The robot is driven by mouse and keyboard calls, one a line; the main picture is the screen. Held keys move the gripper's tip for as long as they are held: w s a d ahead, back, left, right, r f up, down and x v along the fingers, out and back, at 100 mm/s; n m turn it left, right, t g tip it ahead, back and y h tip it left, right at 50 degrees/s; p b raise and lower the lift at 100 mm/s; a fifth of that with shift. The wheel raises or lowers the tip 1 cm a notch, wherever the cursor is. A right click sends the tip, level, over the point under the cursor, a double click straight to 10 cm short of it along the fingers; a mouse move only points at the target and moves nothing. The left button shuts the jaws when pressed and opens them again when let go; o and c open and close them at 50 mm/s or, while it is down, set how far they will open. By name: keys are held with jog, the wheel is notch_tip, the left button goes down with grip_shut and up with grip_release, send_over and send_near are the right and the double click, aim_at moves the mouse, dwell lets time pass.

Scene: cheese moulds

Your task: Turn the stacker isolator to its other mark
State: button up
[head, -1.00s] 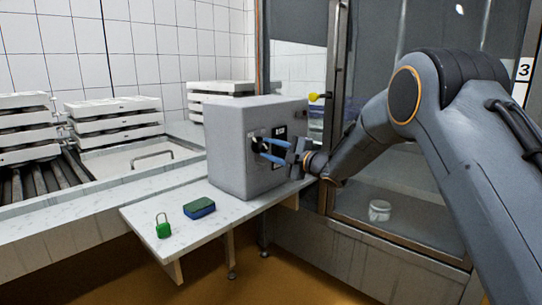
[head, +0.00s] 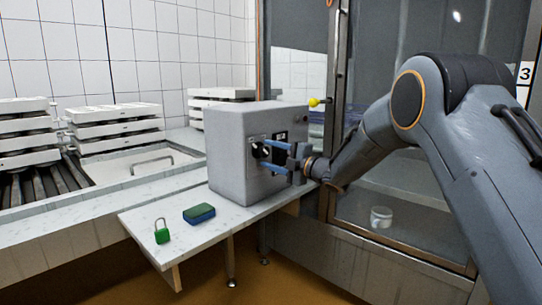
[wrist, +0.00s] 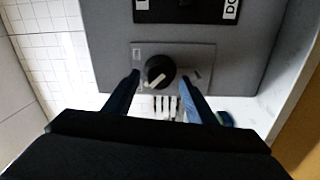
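The stacker isolator is a round black knob (wrist: 160,72) with a pale pointer bar, on a grey plate on the front of a grey box (head: 228,160). In the wrist view the pointer slants toward the lower left. Small pale labels sit at the plate's upper left (wrist: 137,54) and right (wrist: 197,74); I cannot read them. My gripper (wrist: 159,76) is open, its blue fingers on either side of the knob, with a visible gap on each side. The head view shows my gripper (head: 264,158) at the box front, partly covering the knob.
The box stands on a pale shelf (head: 160,218). Stacked white moulds (head: 115,125) stand behind left. A glass door with a steel frame (head: 334,120) is close on the right.

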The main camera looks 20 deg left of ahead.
jog(key=shift+d, duration=0.1)
jog(key=v, duration=0.7)
jog(key=shift+s+d, duration=0.15)
jog(key=shift+d, duration=0.1)
